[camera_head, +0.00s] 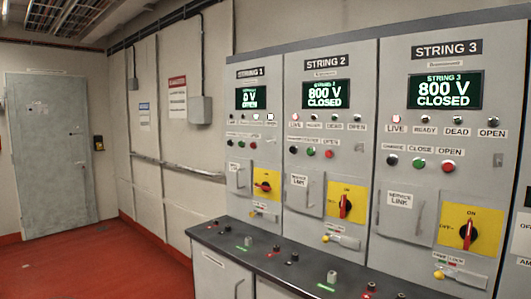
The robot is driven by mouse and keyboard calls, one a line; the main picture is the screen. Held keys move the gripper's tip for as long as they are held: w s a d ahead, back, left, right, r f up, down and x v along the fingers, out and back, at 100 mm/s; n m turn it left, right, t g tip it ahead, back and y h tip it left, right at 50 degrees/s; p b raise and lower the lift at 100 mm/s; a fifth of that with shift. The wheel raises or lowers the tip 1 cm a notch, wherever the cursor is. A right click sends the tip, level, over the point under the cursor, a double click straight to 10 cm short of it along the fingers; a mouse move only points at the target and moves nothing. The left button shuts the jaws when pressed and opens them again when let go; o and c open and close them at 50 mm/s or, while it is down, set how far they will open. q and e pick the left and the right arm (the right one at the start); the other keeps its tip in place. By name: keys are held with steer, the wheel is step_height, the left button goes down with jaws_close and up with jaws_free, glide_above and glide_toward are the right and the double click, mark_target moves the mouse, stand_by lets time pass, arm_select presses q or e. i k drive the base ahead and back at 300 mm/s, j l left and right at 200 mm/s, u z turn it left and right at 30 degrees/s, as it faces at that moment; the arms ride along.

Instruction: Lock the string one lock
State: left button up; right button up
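The STRING 1 panel (257,120) is the leftmost of three grey cabinets. Its display (252,97) shows 0 V and a second word that looks like OPEN. Its rotary switch (263,186) has a red handle lying about sideways on a yellow plate. The string one lock (264,213) is a small fitting below that plate, with a yellow part at its left end. It is too small to tell whether it is locked. Neither of my grippers is in view.
The STRING 2 switch (345,206) and STRING 3 switch (468,235) have upright handles; both displays read 800 V CLOSED. A dark counter ledge (300,270) with several small knobs juts out below the panels. Red floor (100,265) is clear at left, before a grey door (47,150).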

mark_target(251, 214)
steer(key=i+j+z, duration=0.25)
steer(key=i+j, duration=1.65)
